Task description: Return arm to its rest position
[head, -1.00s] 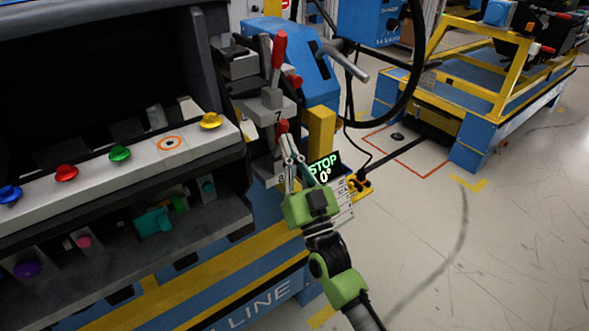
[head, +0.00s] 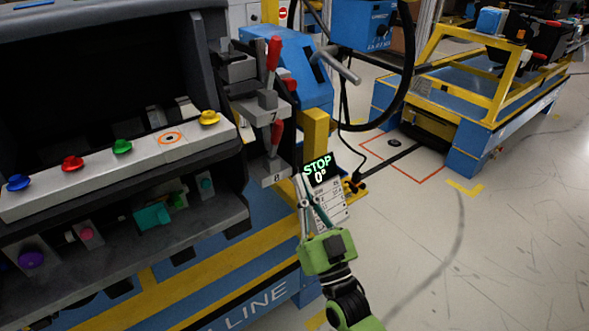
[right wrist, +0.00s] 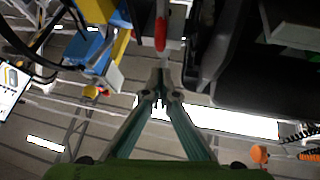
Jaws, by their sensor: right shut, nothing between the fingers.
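My right gripper (head: 304,180) is at the right side of the dashboard module. Its fingertips are together with nothing between them, below and to the right of the lower red-handled lever (head: 276,138). It overlaps the left edge of the small display (head: 318,168), which reads STOP and 0°. In the right wrist view my shut fingers (right wrist: 159,88) meet below a red lever handle (right wrist: 160,33), with a visible gap between them. An upper red-handled lever (head: 273,52) stands above the number 7. My left gripper is not in view.
The module's panel (head: 215,145) carries blue, red, green and yellow knobs, with a shelf (head: 110,255) below. A yellow post (head: 315,132) stands behind the display. A blue and yellow cart (head: 480,140) is at the back right. The floor (head: 520,240) at right is clear.

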